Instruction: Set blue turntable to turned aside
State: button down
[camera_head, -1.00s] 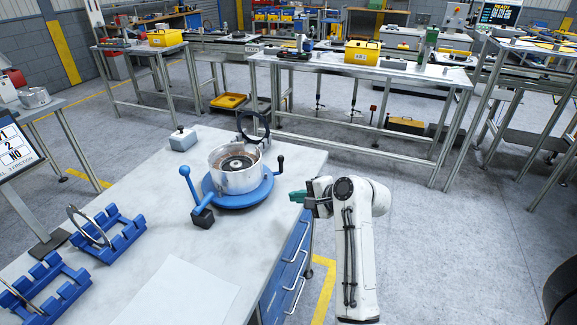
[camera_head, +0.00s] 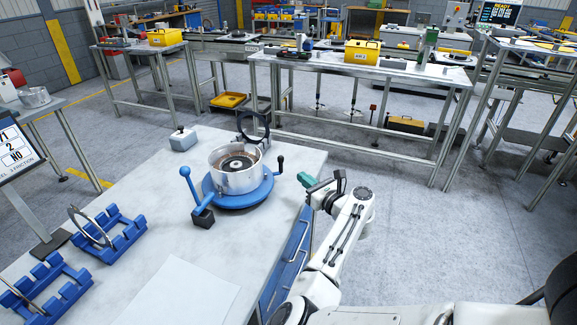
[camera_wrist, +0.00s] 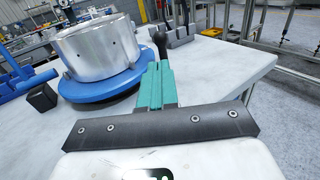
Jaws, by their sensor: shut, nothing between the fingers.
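The blue turntable (camera_head: 240,200) sits on the white workbench, with a silver cylindrical housing (camera_head: 236,178) on top. A blue lever with a ball end (camera_head: 186,173) rises at its left, beside a black block (camera_head: 203,218). A black-knobbed handle (camera_head: 280,163) stands at its right. My gripper (camera_head: 304,180), with green fingers, is shut and empty, just right of the turntable above the bench edge. In the wrist view, the green fingers (camera_wrist: 157,86) point toward the black knob (camera_wrist: 159,38), and the turntable's blue rim (camera_wrist: 97,88) lies to their left. I cannot tell whether the fingertips touch the handle.
Blue racks (camera_head: 118,236) with metal rings stand at the bench's left. A small grey box (camera_head: 183,141) lies behind the turntable, and a white sheet (camera_head: 185,292) lies in front. The floor right of the bench is open. A metal table (camera_head: 370,68) stands beyond.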

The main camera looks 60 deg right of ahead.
aim_at(283, 161)
jog(key=x, duration=0.8)
jog(key=shift+w+d, duration=0.15)
jog(key=shift+w, duration=0.05)
jog(key=shift+f, duration=0.1)
